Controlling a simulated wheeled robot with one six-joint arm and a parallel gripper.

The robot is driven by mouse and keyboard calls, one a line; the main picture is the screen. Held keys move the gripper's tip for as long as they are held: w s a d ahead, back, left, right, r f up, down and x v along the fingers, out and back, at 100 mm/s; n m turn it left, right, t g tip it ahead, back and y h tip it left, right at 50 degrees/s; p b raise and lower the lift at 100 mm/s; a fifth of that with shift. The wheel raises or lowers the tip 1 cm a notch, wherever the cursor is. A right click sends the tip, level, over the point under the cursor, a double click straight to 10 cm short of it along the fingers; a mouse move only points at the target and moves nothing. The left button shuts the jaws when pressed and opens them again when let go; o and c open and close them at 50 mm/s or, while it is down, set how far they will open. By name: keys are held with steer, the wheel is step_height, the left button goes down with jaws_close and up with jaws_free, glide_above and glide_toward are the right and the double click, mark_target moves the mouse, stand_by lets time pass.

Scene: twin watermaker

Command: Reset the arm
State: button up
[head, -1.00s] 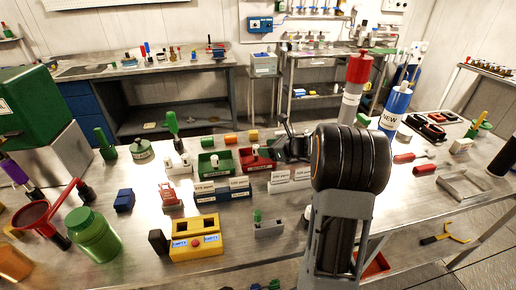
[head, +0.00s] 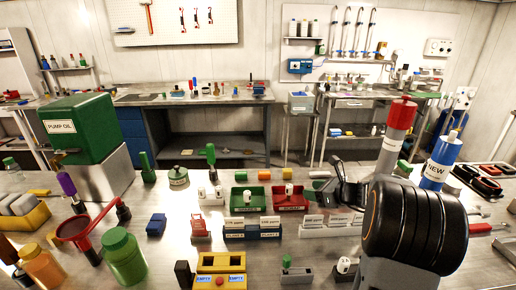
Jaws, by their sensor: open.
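My arm rises in the right foreground of the head view, with a large black ribbed joint in front. My gripper (head: 345,185) is a dark, small shape behind it, above the metal bench (head: 330,262). Its jaws are open and I see nothing held in them. It is just right of the red tray (head: 290,207), near the white labelled blocks (head: 325,224). The arm hides part of the bench behind it.
A green tray (head: 241,208) and a yellow fixture (head: 220,263) stand left of the gripper. A red-and-white cylinder (head: 396,130) and a blue "NEW" cylinder (head: 440,162) stand upright behind the arm. A green pump-oil tank (head: 78,128) is at left.

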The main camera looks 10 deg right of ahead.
steer(key=s+a+r+n+g+h+p, duration=0.1)
steer(key=s+a+r+n+g+p, duration=0.15)
steer(key=s+a+n, duration=0.35)
steer(key=s+a+r+n+g+p, duration=0.1)
steer(key=s+a+n+g, duration=0.3)
steer(key=a+n, duration=0.35)
steer(key=s+a+n+h+p, duration=0.1)
steer(key=s+n+h, duration=0.1)
steer(key=s+n, duration=0.1)
steer(key=s+a+r+n+g+h+p, duration=0.1)
steer(key=s+n, duration=0.3)
steer(key=n, duration=0.2)
steer(key=s+a+r+n+h+p, duration=0.1)
steer(key=s+n+h, duration=0.1)
steer(key=n, duration=0.3)
steer(key=shift+s+a+r+g+h, duration=0.1)
steer(key=shift+s+a+g+h, duration=0.05)
steer(key=shift+s, duration=0.25)
steer(key=shift+s+a+r+g+h, duration=0.1)
steer(key=shift+s+a+h, duration=0.05)
steer(key=shift+s, duration=0.25)
steer(key=shift+s+d+n+h+p, duration=0.3)
steer(key=shift+s+n+h, duration=0.15)
steer(key=shift+n, duration=0.5)
steer(key=shift+c, duration=0.3)
